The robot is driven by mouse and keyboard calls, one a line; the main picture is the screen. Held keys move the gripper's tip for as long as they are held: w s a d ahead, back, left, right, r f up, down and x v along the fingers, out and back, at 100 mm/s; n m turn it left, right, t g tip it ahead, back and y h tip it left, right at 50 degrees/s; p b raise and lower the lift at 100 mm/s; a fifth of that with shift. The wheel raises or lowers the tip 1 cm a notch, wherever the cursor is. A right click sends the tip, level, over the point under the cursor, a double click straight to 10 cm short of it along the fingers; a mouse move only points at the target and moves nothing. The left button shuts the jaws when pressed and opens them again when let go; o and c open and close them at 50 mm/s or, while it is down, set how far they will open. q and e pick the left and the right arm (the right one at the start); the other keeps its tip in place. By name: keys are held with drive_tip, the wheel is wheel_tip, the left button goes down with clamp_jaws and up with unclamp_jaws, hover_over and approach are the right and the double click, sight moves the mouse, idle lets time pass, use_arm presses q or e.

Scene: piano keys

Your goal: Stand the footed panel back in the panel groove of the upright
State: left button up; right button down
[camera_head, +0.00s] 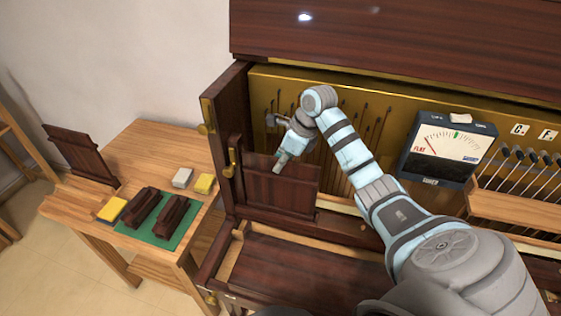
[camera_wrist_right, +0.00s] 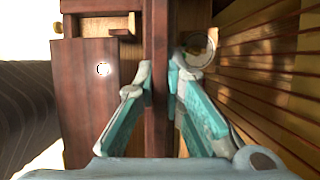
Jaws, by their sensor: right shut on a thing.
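A dark red-brown wooden panel (camera_head: 292,190) stands upright at the left end of the upright's open front, beside the dark end post (camera_head: 228,140) with its brass fittings. My right gripper (camera_head: 279,166) is shut on this panel's top edge. In the right wrist view, the two teal fingers (camera_wrist_right: 161,75) sit on either side of the panel's thin edge (camera_wrist_right: 158,125). Whether the panel's bottom is seated in a groove is hidden. My left gripper is out of view.
A meter (camera_head: 447,150) and tuning hammers stand right. Thin rods line the piano's back.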

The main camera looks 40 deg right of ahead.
drive_tip(key=c, duration=1.6)
unclamp_jaws()
drive_tip(key=v, duration=1.2)
